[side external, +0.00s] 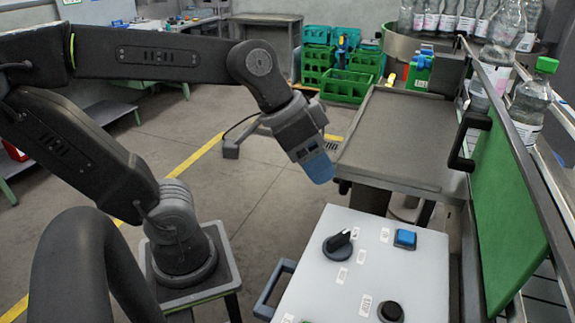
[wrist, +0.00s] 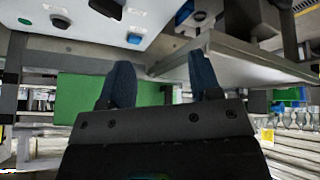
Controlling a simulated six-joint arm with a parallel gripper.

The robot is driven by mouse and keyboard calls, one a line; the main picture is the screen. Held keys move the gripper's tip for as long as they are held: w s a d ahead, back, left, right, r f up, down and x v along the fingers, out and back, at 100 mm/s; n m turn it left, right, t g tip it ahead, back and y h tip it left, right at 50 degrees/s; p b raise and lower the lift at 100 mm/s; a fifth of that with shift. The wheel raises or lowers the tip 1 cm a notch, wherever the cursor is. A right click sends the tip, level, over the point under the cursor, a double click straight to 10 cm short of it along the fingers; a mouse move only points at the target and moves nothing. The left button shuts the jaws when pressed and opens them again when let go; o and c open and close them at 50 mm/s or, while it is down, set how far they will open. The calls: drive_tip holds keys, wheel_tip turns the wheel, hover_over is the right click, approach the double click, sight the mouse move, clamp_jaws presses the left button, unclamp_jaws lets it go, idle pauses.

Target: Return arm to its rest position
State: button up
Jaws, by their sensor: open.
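My gripper (side external: 318,166) hangs from my dark arm in the side external view, its blue fingers pointing down and to the right. It is in the air beyond the far left corner of the grey control panel (side external: 310,293) and left of the metal table (side external: 395,135). In the wrist view my gripper (wrist: 160,85) shows two blue fingers set well apart, with nothing between them.
The panel carries a black rotary knob (side external: 338,243), a blue button (side external: 405,239) and a dark round knob (side external: 390,311). A green panel (side external: 508,225) and bottles (side external: 530,105) stand at the right. Green crates (side external: 346,86) are behind. Open floor lies left of my gripper.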

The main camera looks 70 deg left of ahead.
drive_tip(key=s+a+f+n+y, duration=0.2)
drive_tip(key=s+a, duration=0.1)
drive_tip(key=shift+s+a+f, duration=0.1)
drive_tip(key=shift+a+f, duration=0.15)
drive_tip(key=shift+f, duration=0.15)
idle(1.0)
